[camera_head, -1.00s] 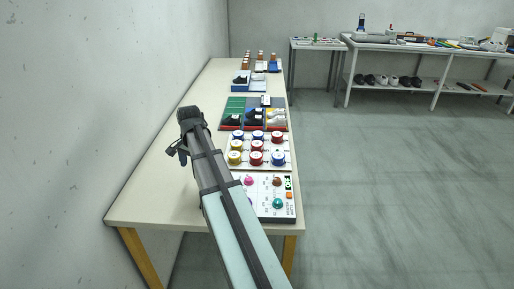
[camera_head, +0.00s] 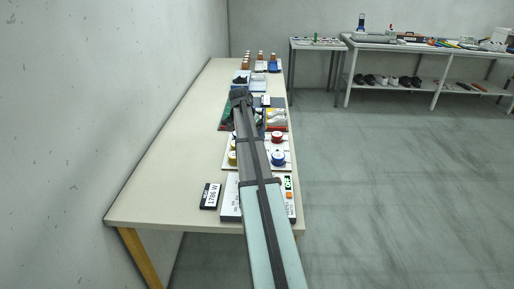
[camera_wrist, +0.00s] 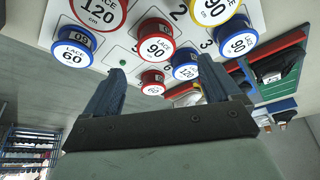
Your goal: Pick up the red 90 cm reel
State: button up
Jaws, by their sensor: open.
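The red reel marked LACE 90 (camera_wrist: 156,48) stands on a white numbered board (camera_wrist: 125,48) in the wrist view. My gripper (camera_wrist: 162,68) is open and empty, its two dark blue fingers to either side of the red 90 reel in the picture, apart from it. A smaller-looking red reel (camera_wrist: 152,82) shows between the fingers; I cannot read its label surely.
Near in the wrist view are a red 120 reel (camera_wrist: 97,12), a blue 60 reel (camera_wrist: 75,48), a yellow 90 reel (camera_wrist: 214,10), a blue 90 reel (camera_wrist: 237,40) and another blue reel (camera_wrist: 186,66). Shoe trays (camera_head: 276,118) lie beyond. The table's left side (camera_head: 165,150) is clear.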

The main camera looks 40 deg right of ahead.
jog(key=shift+s+x, duration=0.15)
jog(key=shift+x, duration=1.85)
jog(key=shift+s+x, duration=0.1)
jog(key=shift+x, duration=1.85)
jog(key=shift+a, duration=0.1)
jog(key=c, duration=1.1)
jog(key=shift+r, duration=0.1)
